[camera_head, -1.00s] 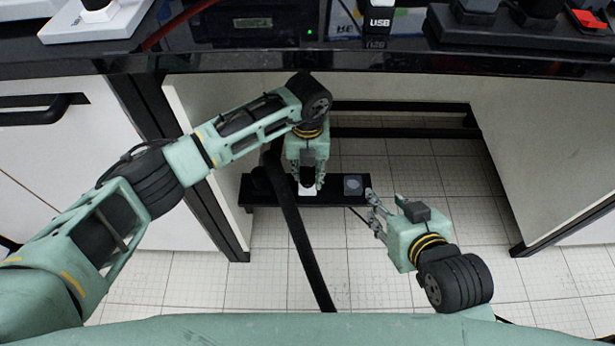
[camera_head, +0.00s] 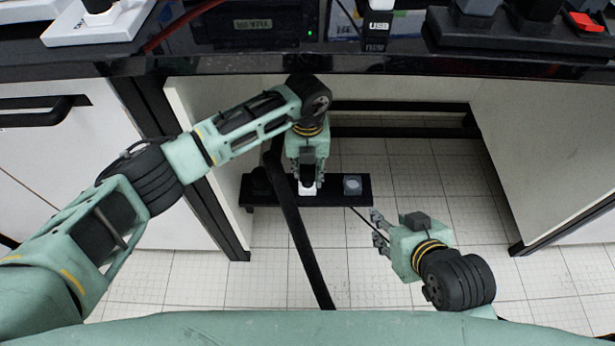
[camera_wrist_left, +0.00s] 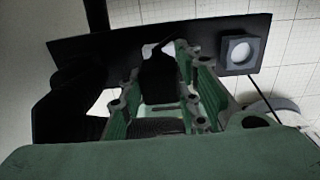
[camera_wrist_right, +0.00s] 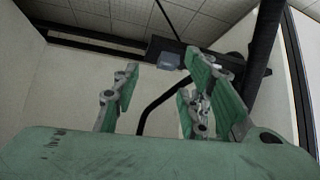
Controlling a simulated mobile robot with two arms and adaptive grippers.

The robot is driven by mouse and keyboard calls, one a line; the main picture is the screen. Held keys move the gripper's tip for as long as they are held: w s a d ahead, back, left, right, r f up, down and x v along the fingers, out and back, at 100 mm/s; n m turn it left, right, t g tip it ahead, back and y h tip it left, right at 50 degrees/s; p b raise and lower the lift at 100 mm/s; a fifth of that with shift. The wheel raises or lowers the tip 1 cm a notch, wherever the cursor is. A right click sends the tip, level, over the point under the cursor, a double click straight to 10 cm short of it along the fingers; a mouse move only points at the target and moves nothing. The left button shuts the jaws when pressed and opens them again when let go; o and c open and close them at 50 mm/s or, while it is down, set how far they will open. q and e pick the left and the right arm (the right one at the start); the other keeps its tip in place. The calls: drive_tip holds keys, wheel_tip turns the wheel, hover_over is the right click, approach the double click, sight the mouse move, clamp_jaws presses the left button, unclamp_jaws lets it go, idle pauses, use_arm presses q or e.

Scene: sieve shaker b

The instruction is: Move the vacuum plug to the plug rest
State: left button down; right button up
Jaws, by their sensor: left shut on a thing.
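My left gripper (camera_head: 307,183) reaches down under the bench and is shut on a black plug, which I take for the vacuum plug (camera_wrist_left: 160,78). The plug is mostly hidden between the fingers in the head view. A white piece (camera_head: 307,190) shows at its far end, over the black board (camera_head: 332,197); I cannot tell whether the plug is seated there. A grey square block with a pale round face (camera_head: 352,185), possibly the plug rest, sits on the board to the right. It also shows in the left wrist view (camera_wrist_left: 240,50).
A thick black hose (camera_head: 300,240) runs down the floor beside the left gripper. A thin black cable leaves the board towards the right gripper. White cabinet panels (camera_head: 545,150) flank the space. The dark bench edge (camera_head: 400,62) is overhead.

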sight(307, 167)
use_arm(q)
drive_tip(key=shift+r+p, duration=0.35)
drive_tip(key=shift+r, duration=0.15)
drive_tip(key=shift+r+p, duration=0.4)
drive_tip(key=shift+r, duration=0.15)
drive_tip(key=shift+r+p, duration=0.4)
drive_tip(key=shift+r, duration=0.05)
use_arm(e)
drive_tip(key=s+d+f+g, duration=0.1)
drive_tip(key=s+g, duration=0.1)
drive_tip(key=s, duration=0.3)
drive_tip(key=s+d+f+g+h, duration=0.1)
drive_tip(key=s+d+f+g, duration=0.1)
drive_tip(key=s+g, duration=0.1)
drive_tip(key=shift+s, duration=0.85)
drive_tip(key=shift+f, duration=0.1)
use_arm(q)
drive_tip(key=shift+r, duration=0.1)
